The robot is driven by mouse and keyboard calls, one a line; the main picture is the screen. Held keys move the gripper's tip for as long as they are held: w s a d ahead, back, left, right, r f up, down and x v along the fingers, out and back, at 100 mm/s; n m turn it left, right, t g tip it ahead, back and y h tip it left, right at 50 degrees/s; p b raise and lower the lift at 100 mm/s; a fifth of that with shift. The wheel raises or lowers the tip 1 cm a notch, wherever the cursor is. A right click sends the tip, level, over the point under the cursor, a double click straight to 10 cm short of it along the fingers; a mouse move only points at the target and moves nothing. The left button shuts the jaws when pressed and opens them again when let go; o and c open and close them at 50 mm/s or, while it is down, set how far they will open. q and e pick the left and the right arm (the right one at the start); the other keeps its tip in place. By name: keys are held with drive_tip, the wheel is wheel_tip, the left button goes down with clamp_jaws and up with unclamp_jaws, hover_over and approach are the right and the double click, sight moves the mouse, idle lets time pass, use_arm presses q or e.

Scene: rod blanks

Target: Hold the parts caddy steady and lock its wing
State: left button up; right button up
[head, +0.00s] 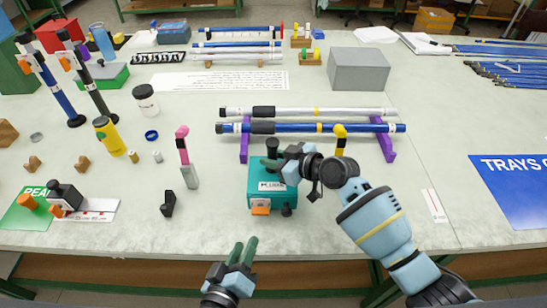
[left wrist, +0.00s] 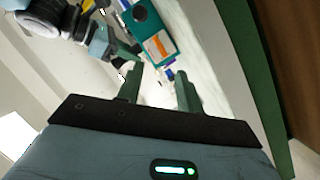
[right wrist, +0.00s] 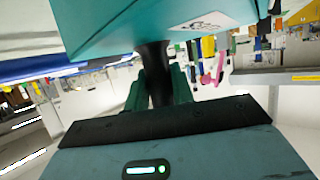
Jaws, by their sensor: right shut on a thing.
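The teal parts caddy (head: 258,190) stands upright near the front edge of the table, with a white label, an orange patch (head: 261,208) and a black knob (head: 287,210) on its near side. My right gripper (head: 279,165) is at its far top and shut on a black post (right wrist: 154,65), which joins the teal body in the right wrist view. My left gripper (head: 242,252) is open and empty, in front of the table edge and short of the caddy. The left wrist view shows the caddy (left wrist: 166,18) beyond its parted fingers (left wrist: 158,92). I cannot make out which part is the wing.
Behind the caddy, a purple rack (head: 244,140) carries a blue rod (head: 350,128) and a white rod. A pink-topped tool (head: 184,150) and a small black piece (head: 168,203) stand to the left.

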use_arm(q)
drive_tip(key=o, duration=0.4)
drive_tip(key=shift+r, duration=0.1)
drive_tip(key=shift+c, duration=0.2)
drive_tip(key=shift+o, duration=1)
drive_tip(key=shift+d+r, duration=0.15)
drive_tip(key=shift+d, duration=0.05)
drive_tip(key=s+d+r+m+g+h, duration=0.1)
drive_tip(key=s+d+r+m+h, duration=0.15)
drive_tip(key=d+h, duration=0.2)
drive_tip(key=s+d+r+m+h, duration=0.1)
drive_tip(key=s+d+m+h, duration=0.1)
drive_tip(key=d+m+h, duration=0.25)
drive_tip(key=s+d+f+m+g+h, duration=0.1)
drive_tip(key=s+d+f+m+g, duration=0.2)
drive_tip(key=s+d+m+g, duration=0.1)
drive_tip(key=n+t+y, duration=0.5)
drive_tip(key=t+y, duration=0.3)
drive_tip(key=y, duration=0.7)
approach(260, 214)
drive_tip(key=shift+h, duration=0.4)
drive_tip(key=w, duration=0.9)
drive_tip(key=shift+w, duration=0.15)
